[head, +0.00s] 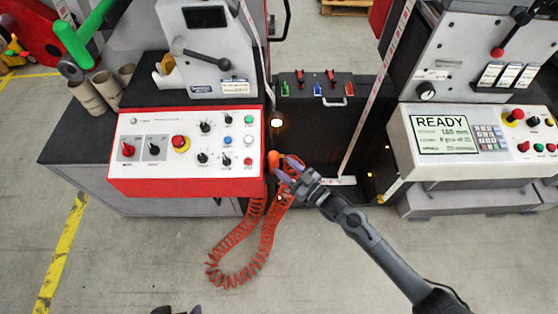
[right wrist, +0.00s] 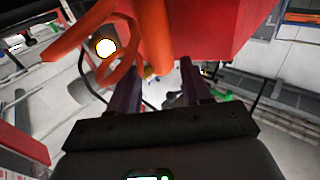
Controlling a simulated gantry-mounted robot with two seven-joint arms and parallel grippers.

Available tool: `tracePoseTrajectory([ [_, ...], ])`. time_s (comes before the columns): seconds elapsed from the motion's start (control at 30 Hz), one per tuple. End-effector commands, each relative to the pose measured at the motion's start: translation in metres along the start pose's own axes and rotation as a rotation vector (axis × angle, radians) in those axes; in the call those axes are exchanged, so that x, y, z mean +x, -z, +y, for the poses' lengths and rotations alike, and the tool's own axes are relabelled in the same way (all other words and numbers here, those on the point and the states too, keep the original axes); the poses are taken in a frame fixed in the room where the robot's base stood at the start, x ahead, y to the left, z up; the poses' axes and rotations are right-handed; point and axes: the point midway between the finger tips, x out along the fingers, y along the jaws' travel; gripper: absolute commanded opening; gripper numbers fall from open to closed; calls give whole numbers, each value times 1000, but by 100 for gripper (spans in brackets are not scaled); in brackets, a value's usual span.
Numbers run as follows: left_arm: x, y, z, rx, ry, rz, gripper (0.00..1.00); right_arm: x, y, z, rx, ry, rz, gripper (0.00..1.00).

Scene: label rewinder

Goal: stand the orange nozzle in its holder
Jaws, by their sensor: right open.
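The orange nozzle (head: 273,158) shows at the right end of the red-edged control panel, above the orange coiled hose (head: 265,235), which loops down towards the floor. My right gripper (head: 282,168) is open beside the nozzle, its purple-grey fingers close to it. Dark tips at the bottom edge of the head view may be my left gripper (head: 175,310).
The red-edged control panel (head: 185,186) with knobs and buttons is left of my right gripper. A black box with coloured levers (head: 316,88) stands behind it. The READY display panel (head: 445,134) is at right. The grey floor in front is mostly clear.

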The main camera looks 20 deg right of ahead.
Motion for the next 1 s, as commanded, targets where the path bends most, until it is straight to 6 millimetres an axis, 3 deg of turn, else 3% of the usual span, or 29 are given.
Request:
tracePoseTrajectory([
  [0.2,-7,2,-2,7,6,-1,100,-43,0,0,-1,-1,-4,49],
  [0.4,-9,2,-3,10,8,-1,100,-68,0,0,-1,-1,-2,49],
  [0.77,-10,3,-1,4,3,0,100,-80,-2,-6,-4,-29,-67,49],
  [1.0,-10,4,1,-4,-3,1,100,-93,-9,-28,-13,-138,-362,49],
])
